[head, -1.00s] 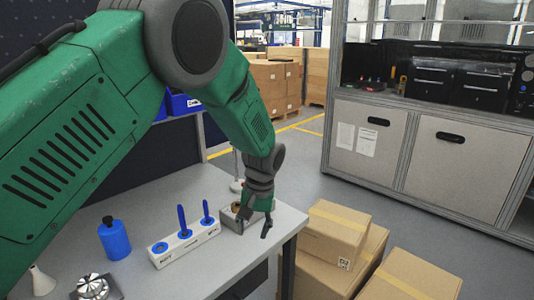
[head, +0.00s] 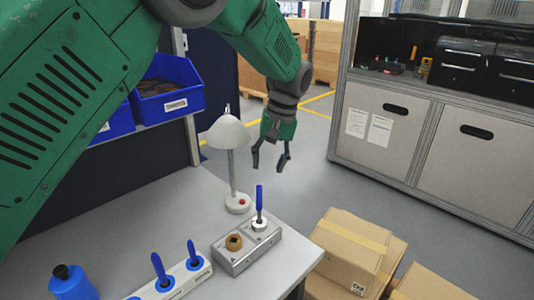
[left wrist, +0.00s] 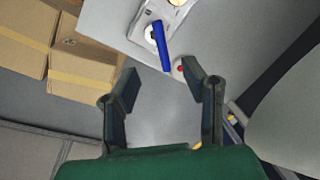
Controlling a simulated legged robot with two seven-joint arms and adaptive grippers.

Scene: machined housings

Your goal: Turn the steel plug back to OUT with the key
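A grey metal housing (head: 245,252) stands near the right corner of the table. It carries a brass-coloured plug (head: 234,242) on the left and a pale steel plug (head: 259,225) on the right. A key with a blue handle (head: 259,198) stands upright in the steel plug. My left gripper (head: 270,166) is open and empty, above and apart from the key. In the left wrist view, the blue key (left wrist: 160,45) shows beyond the open fingers (left wrist: 163,80), touching neither. Any OUT mark is too small to read. My right gripper is out of view.
A white holder (head: 185,278) with two blue-handled tools and a blue bottle (head: 75,284) are at the front left. A lamp (head: 229,135) stands just behind the housing. Cardboard boxes (head: 345,250) sit beyond the table's right edge. Blue bins (head: 165,90) are at the back.

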